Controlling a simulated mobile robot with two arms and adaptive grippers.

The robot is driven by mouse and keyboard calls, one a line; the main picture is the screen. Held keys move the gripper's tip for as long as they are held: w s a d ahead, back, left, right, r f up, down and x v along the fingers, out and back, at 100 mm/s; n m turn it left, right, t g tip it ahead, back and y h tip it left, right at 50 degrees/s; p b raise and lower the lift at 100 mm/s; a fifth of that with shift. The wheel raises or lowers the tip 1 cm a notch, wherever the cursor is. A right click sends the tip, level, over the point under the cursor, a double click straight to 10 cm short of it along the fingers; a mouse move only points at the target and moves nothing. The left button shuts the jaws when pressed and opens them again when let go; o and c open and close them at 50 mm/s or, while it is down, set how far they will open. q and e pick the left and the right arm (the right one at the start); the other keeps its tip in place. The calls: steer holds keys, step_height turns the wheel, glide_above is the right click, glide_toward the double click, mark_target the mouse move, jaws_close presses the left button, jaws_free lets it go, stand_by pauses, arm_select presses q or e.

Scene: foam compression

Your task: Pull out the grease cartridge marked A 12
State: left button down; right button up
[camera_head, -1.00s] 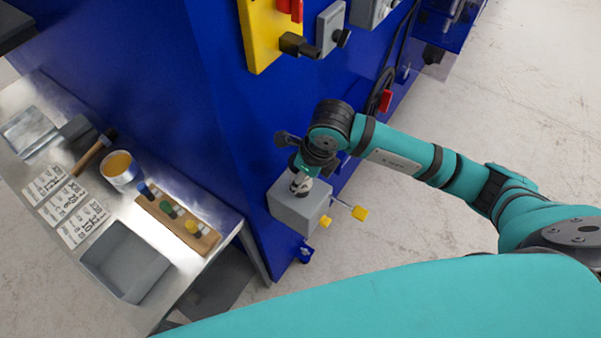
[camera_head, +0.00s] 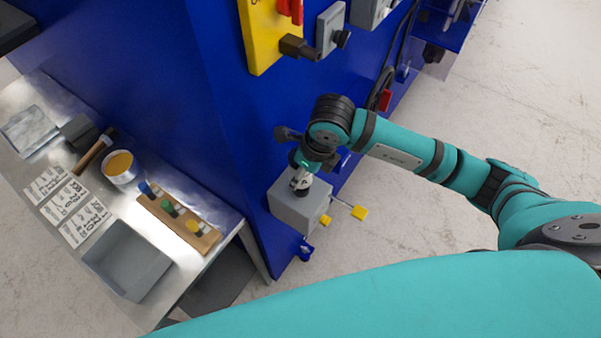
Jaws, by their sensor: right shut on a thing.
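My right gripper (camera_head: 301,186) points down at the top of a grey box (camera_head: 297,211) on the side of the blue machine. It is shut on a small light-coloured thing at the box's top, most likely the grease cartridge; the fingers hide most of it. I cannot read any A 12 mark from here. The grey box has yellow-tipped parts (camera_head: 358,212) sticking out on its right. My left gripper is not in view.
The blue machine (camera_head: 240,110) fills the middle. A metal table (camera_head: 200,280) at left holds a grey bin (camera_head: 128,262), a wooden block with coloured knobs (camera_head: 205,241), a tin (camera_head: 119,167), a hammer (camera_head: 94,152) and printed sheets (camera_head: 85,222). Bare floor lies at right.

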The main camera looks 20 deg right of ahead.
steer(key=shift+r, duration=0.15)
steer(key=shift+r+p, duration=1.4)
steer(key=shift+r, duration=1)
